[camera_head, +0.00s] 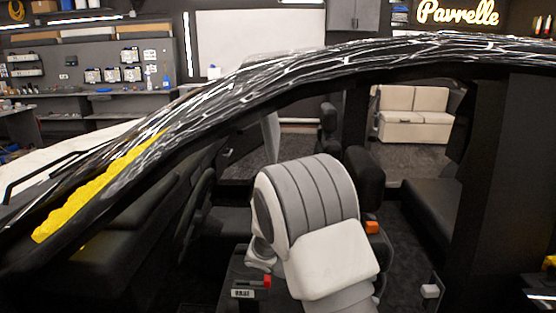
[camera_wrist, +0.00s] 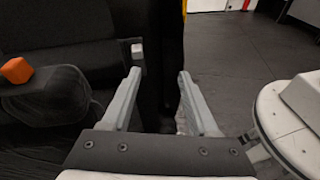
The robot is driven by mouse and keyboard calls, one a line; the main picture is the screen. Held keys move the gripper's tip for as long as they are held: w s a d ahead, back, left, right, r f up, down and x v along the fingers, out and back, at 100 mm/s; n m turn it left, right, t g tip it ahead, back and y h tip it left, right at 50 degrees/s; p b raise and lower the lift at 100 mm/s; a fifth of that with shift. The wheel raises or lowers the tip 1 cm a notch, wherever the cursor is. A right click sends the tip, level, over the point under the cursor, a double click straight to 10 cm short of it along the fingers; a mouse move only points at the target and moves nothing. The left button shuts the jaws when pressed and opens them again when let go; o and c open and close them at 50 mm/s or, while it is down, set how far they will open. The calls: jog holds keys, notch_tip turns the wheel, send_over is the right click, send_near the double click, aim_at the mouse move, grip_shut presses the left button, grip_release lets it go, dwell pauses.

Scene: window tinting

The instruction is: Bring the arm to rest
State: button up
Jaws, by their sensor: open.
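My gripper (camera_wrist: 159,77) shows in the wrist view with its two grey fingers apart and nothing between them. It points past a dark upright post or edge, with dark floor to the right. My white and grey arm (camera_head: 305,200) stands bent in the middle of the head view, in front of the car's open side. The head view does not clearly show the gripper's fingers.
The car has a black and white patterned roof frame (camera_head: 290,68) and dark seats (camera_head: 365,176). An orange piece (camera_head: 372,227) shows by a seat, and in the wrist view (camera_wrist: 17,70). Yellow material (camera_head: 95,195) lies along the front pillar. Open floor (camera_wrist: 245,50) is at right.

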jog(key=s+a+r+m+t+y+p, duration=0.2)
jog(key=s+r+m+t+y+p, duration=0.2)
jog(key=s+r+m+y, duration=0.3)
jog(key=s+a+r+m+t+y+p, duration=0.3)
jog(key=s+r+m+y, duration=0.4)
jog(key=s+r, duration=0.4)
jog(key=shift+s+r+t+y+p, duration=0.15)
jog(key=shift+r+t+y+p, duration=0.25)
jog(key=shift+r+t+p, duration=0.95)
jog(key=shift+d+r+g, duration=0.1)
jog(key=shift+r+g, duration=0.3)
jog(key=shift+g, duration=0.25)
